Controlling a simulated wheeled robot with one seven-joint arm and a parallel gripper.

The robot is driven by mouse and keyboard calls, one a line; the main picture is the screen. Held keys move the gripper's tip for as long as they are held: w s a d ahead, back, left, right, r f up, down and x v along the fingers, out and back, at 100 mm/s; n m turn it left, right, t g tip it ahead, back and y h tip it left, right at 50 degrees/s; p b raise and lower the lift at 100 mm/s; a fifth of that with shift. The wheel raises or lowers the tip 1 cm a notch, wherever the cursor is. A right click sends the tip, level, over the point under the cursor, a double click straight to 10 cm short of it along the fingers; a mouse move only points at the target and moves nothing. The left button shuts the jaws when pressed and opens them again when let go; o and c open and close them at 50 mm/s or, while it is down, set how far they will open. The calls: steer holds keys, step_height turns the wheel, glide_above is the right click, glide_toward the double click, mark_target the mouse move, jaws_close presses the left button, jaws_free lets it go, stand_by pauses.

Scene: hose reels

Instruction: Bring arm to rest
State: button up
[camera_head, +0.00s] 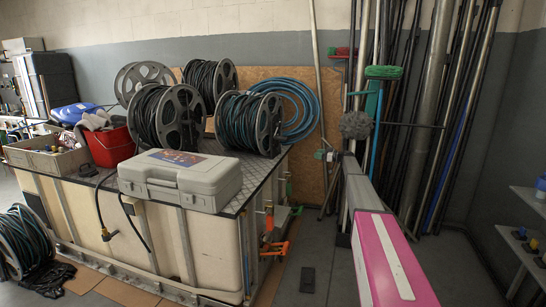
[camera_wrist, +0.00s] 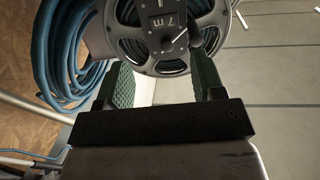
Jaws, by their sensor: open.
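My gripper (camera_wrist: 162,88) shows in the wrist view, with two dark fingers with green pads standing apart. It is open, and nothing is held between the pads. A hose reel (camera_wrist: 165,45) with a grey hub and dark hose shows beyond the fingertips; I cannot tell how far off it is. A blue hose coil (camera_wrist: 62,50) shows to the left of the fingers. I cannot clearly make out the gripper in the head view.
In the head view, several hose reels (camera_head: 168,116) and a grey case (camera_head: 180,178) stand on a bench (camera_head: 170,245). A red bucket (camera_head: 108,145) stands at left. Poles (camera_head: 430,115) lean against the back right wall. A shelf (camera_head: 525,235) juts in at far right.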

steer(key=s+a+f+m+g+h, duration=0.2)
steer(key=s+a+f, duration=0.25)
steer(key=s, duration=0.75)
steer(key=s+a+f+m+g+h, duration=0.15)
steer(key=s+a+f+h, duration=0.35)
steer(key=s, duration=0.6)
steer(key=s+a+f+m+g, duration=0.25)
steer(key=s+f, duration=0.35)
steer(key=s, duration=0.6)
steer(key=s+d+f+m+h, duration=0.1)
steer(key=s+f+m+h, duration=0.1)
steer(key=s, duration=1.6)
steer(key=s+d+f+m+g+h, duration=0.1)
steer(key=s+m+h, duration=0.4)
steer(key=s, duration=1.4)
steer(key=shift+s+d+f+g+h, duration=0.15)
steer(key=shift+s+f+g+h, duration=0.15)
steer(key=shift+h, duration=0.8)
